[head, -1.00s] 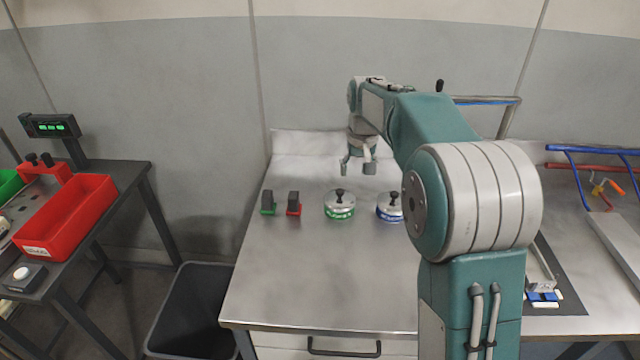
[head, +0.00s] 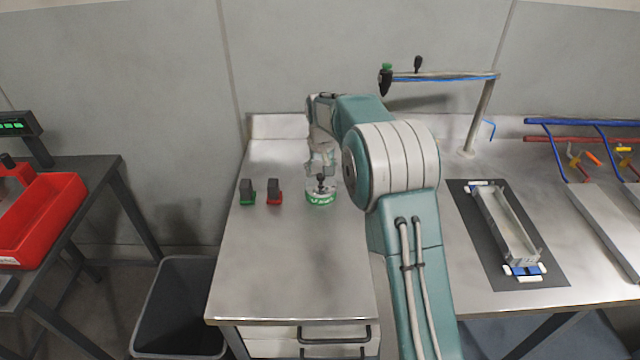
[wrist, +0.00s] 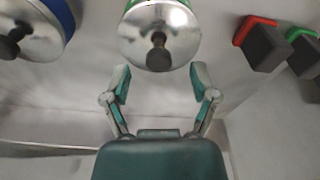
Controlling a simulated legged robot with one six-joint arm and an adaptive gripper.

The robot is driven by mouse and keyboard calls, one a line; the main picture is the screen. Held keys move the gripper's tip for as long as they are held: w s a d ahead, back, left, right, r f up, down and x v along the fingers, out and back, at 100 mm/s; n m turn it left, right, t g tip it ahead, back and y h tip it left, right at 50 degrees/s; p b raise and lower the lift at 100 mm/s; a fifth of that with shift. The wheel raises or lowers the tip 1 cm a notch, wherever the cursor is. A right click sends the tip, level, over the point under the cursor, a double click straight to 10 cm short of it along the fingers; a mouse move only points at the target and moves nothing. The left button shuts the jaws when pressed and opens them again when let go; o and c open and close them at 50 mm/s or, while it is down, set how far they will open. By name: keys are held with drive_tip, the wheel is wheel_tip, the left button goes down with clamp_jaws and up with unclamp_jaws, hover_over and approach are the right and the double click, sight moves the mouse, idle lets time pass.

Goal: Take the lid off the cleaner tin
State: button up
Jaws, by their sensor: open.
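A tin with a green label (head: 321,199) stands on the steel bench, with a shiny lid (wrist: 137,45) and a dark knob (wrist: 158,58) on top. A second tin with a blue label (wrist: 62,14) is at the upper left of the wrist view, also lidded with a dark knob; my arm hides it in the head view. I cannot tell from the labels which tin is the cleaner. My gripper (wrist: 159,84) is open and empty. Its fingers point toward the green-labelled tin, and the knob lies just beyond the gap between the fingertips. In the head view it is right behind that tin.
A green-based block (head: 247,192) and a red-based block (head: 275,192) stand left of the tin. A dark bin (head: 182,300) is on the floor by the bench (head: 290,270). A black mat with a metal tray (head: 500,225) lies at right. The bench front is clear.

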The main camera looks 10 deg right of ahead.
drive_tip(key=f, duration=0.2)
drive_tip(key=shift+w+f, duration=0.2)
drive_tip(key=shift+f, duration=0.2)
clamp_jaws()
drive_tip(key=shift+r, duration=0.15)
